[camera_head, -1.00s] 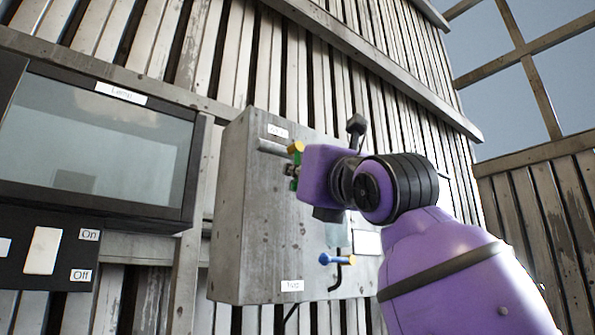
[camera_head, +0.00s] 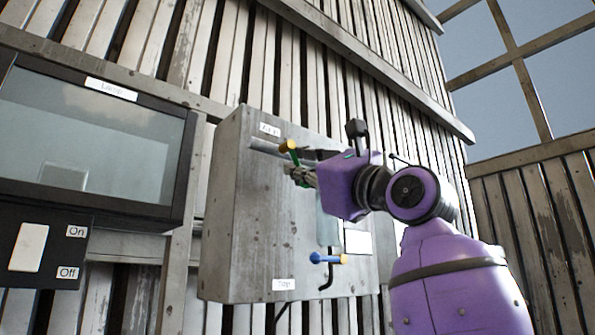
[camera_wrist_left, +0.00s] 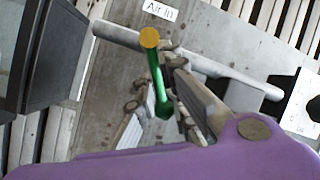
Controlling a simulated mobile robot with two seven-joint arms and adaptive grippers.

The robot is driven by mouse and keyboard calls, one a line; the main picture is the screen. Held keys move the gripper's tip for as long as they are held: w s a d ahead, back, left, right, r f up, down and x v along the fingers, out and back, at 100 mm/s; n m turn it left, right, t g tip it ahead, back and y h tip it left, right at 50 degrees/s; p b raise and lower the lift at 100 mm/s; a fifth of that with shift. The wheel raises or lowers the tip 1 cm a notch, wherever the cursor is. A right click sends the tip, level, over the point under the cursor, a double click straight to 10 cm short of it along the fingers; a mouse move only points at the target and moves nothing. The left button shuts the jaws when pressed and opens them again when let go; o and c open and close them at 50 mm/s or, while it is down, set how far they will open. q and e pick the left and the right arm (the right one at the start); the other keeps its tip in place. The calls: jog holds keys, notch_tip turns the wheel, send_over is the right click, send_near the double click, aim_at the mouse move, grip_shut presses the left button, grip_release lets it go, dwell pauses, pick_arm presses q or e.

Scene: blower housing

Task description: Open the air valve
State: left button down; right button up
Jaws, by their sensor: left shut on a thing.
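The air valve handle is a green lever with a yellow knob (camera_head: 288,146), on the front of a grey metal box (camera_head: 240,215). In the left wrist view the green lever (camera_wrist_left: 157,80) runs from the knob down between my fingers, beside a pale pipe and under an "Air in" label (camera_wrist_left: 160,10). My left gripper (camera_head: 303,176) is at the lever, shut on it below the knob; it also shows in the left wrist view (camera_wrist_left: 165,112). The lever's pivot is partly hidden by the fingers. My right gripper is not in view.
A blue-knobbed handle (camera_head: 326,258) sits lower on the box, above a dark bent pipe. A black-framed lamp window (camera_head: 90,135) and a panel with On and Off labels (camera_head: 28,248) are at the left. Plank walls stand behind.

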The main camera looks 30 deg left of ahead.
pick_arm(q)
jog(key=shift+w+n+g, duration=0.1)
jog(key=shift+n+g, duration=0.5)
jog(key=shift+n, duration=0.2)
jog(key=c, duration=1.9)
grip_release()
jog(key=v, duration=1.2)
